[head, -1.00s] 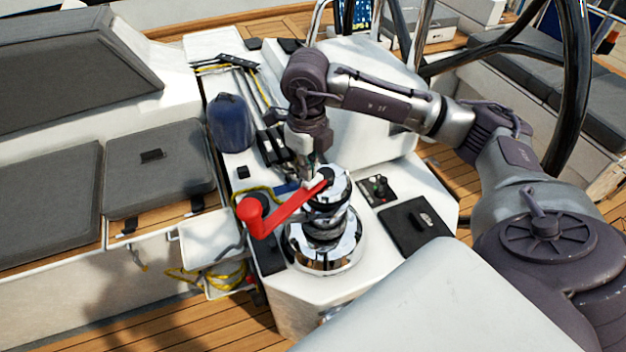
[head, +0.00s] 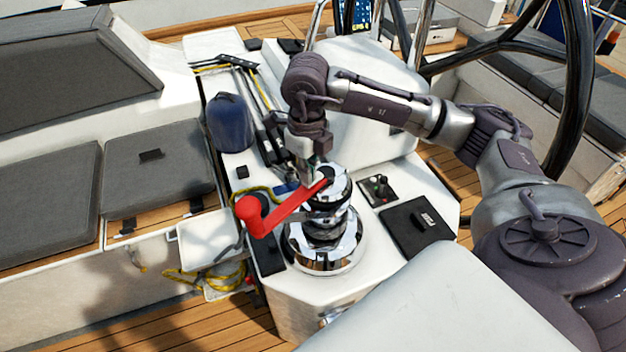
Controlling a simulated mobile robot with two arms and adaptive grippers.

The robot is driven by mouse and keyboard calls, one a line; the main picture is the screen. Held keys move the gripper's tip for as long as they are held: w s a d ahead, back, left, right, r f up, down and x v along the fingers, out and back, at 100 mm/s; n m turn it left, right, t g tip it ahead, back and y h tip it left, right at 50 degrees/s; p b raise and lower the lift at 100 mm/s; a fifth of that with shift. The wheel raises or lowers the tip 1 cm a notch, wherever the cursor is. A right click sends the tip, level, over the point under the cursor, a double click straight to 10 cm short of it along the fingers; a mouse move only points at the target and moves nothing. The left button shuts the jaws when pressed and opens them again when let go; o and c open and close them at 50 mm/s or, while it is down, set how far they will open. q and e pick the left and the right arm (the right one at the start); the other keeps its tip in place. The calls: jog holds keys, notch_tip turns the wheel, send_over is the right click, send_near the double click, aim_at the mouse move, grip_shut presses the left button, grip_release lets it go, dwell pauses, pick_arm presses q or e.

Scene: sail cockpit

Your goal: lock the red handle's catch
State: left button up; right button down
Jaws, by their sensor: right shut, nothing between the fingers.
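The red handle (head: 285,211) lies across the top of the chrome winch (head: 326,250), its inner end at the winch's centre. The catch is too small to make out at the handle's inner end. My right gripper (head: 308,183) points down just behind and left of that inner end, shut and with nothing held. I cannot tell whether its fingertips touch the handle. My left gripper is out of view.
The winch stands on a white console with a small control panel (head: 378,190) and a black hatch (head: 418,227) to its right. A dark blue bag (head: 229,122) and black rope clutches (head: 272,137) lie behind. A black steering wheel (head: 573,90) rises at right.

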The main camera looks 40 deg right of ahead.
jog(key=shift+f+b, duration=0.35)
jog(key=shift+f, duration=0.1)
jog(key=shift+r+p, duration=2.1)
jog(key=shift+r, duration=1.5)
jog(key=shift+f, duration=0.1)
